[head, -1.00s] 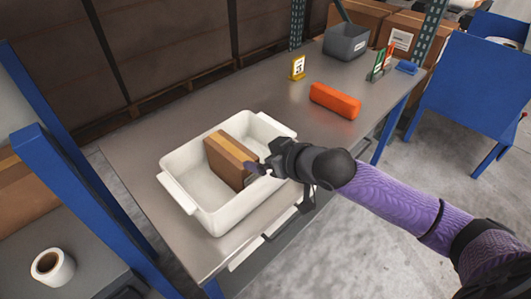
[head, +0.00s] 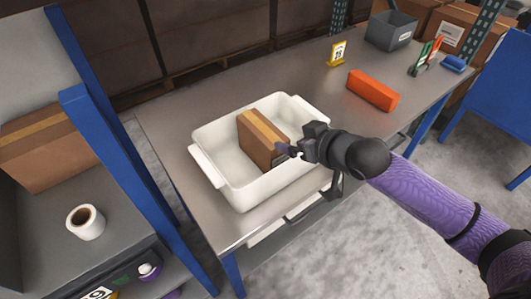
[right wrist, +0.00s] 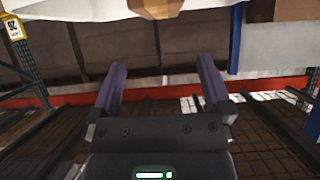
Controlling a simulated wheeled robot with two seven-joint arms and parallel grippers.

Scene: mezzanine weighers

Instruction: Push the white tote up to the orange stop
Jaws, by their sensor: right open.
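The white tote (head: 238,196) stands on the grey metal table in the head view, with a brown carton (head: 257,140) upright inside it. The orange stop (head: 372,91), a long block, lies on the same table farther right. A stretch of bare tabletop separates it from the tote. My right gripper (head: 289,151) is over the tote's right part, close beside the carton; I cannot tell whether it touches. In the right wrist view its two purple fingers (right wrist: 162,68) are apart with nothing between them. My left gripper is out of view.
A yellow number sign (head: 338,53), a grey bin (head: 391,31) and a blue item (head: 454,62) stand toward the table's far end.

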